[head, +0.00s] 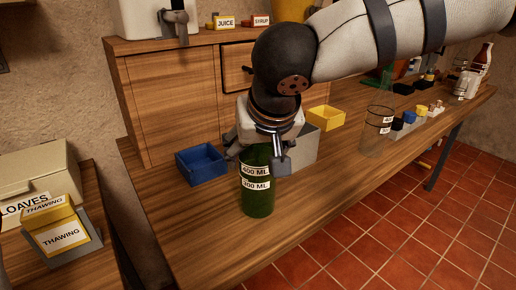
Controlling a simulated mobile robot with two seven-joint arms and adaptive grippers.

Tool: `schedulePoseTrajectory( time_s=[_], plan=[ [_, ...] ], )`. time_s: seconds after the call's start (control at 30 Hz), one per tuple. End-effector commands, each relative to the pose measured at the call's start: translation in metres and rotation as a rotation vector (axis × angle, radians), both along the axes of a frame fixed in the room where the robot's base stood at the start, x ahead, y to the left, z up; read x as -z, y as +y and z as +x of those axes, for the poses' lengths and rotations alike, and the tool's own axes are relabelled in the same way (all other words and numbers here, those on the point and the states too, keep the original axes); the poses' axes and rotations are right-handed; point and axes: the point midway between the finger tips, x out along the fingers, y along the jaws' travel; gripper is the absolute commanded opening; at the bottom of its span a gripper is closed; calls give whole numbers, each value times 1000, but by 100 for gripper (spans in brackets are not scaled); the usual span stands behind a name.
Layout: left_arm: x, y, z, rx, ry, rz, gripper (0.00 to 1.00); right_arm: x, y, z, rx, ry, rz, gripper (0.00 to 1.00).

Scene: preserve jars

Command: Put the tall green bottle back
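A tall green bottle (258,197) with white labels reading 400 ML and 300 ML is upright at the front of the wooden bench (190,232). My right gripper (262,157) comes down from above, with its fingers at both sides of the bottle's upper part. It looks shut on the bottle. The bottle's top is hidden by the gripper. I cannot tell whether its base touches the bench. My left gripper is not in view.
A blue bin (201,164), a grey bin (304,146) and a yellow bin (325,118) stand behind. A clear jar (377,131) stands at right, near several small coloured items (409,118). Bare bench lies left and right of the bottle.

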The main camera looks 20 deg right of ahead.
Motion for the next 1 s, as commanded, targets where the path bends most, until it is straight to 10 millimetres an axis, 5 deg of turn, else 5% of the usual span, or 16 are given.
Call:
schedulePoseTrajectory(
  time_s=[0.37,0.7,1.0],
  plan=[
    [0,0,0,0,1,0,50,-5,0,-4,0,1,0,76],
    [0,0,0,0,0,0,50,-76,3,-51,-1,-3,1,76],
    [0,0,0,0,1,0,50,-99,4,-68,-1,2,0,76]
  ],
)
